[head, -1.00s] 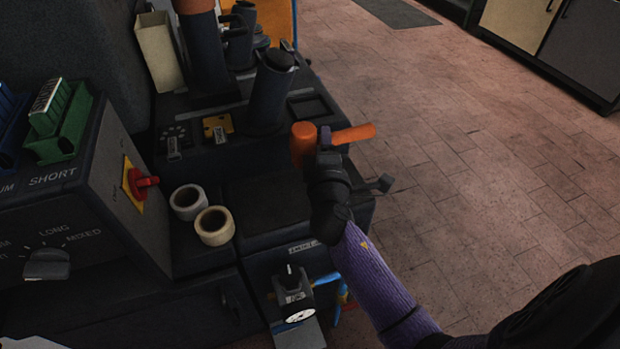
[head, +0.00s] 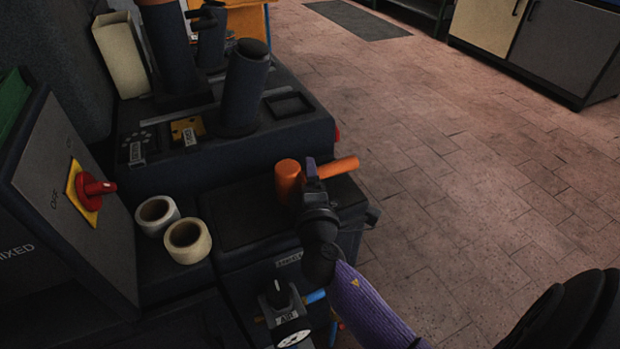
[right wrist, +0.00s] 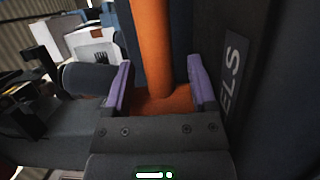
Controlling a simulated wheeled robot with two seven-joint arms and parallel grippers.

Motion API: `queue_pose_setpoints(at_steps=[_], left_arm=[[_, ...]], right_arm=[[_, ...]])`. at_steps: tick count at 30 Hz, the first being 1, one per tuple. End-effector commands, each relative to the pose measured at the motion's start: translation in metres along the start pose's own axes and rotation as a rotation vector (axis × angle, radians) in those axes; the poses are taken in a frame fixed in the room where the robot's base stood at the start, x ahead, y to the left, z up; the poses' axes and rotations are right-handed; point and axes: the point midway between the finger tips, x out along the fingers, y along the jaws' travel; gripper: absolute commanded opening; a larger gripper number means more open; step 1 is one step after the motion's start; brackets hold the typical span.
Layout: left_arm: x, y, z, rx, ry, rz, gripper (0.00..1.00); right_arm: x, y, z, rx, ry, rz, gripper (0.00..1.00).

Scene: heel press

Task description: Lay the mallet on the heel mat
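The orange mallet (head: 288,181) is held in my right gripper (head: 312,178), with its thick head left of the fingers and its handle out to the right. In the right wrist view, the mallet's orange handle (right wrist: 152,45) runs between the two purple fingers (right wrist: 160,85). A dark flat pad (head: 235,215), which looks like the heel mat, lies on the low bench top, below and left of the gripper. The mallet and arm overlap its right side in the head view. Whether the mallet touches it cannot be told. My left gripper is out of view.
Two tape rolls (head: 187,241) stand left of the pad, by a grey box with a red switch (head: 92,188). Behind is a raised machine block with a dark upright cylinder (head: 243,90). A gauge (head: 291,331) sits in front, low down. Open brick floor lies right.

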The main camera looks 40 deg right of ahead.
Motion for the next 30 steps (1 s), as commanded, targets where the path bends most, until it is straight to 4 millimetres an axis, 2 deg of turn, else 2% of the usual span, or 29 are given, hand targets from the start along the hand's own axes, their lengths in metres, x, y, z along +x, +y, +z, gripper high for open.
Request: queue_pose_setpoints(at_steps=[9,11,18,24,30], left_arm=[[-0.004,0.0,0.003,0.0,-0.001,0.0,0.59],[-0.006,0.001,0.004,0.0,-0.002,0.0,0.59],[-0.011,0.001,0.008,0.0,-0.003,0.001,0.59],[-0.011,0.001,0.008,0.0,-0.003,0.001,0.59],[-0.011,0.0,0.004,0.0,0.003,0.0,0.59]], right_arm=[[-0.004,0.004,0.0,0.001,0.001,-0.001,0.73],[-0.013,0.003,-0.001,0.001,0.002,-0.002,0.73],[-0.067,0.003,0.0,0.001,0.001,-0.004,0.73],[-0.104,0.002,0.0,-0.001,0.001,-0.003,0.73],[-0.12,0.003,0.0,0.0,0.001,0.0,0.73]])
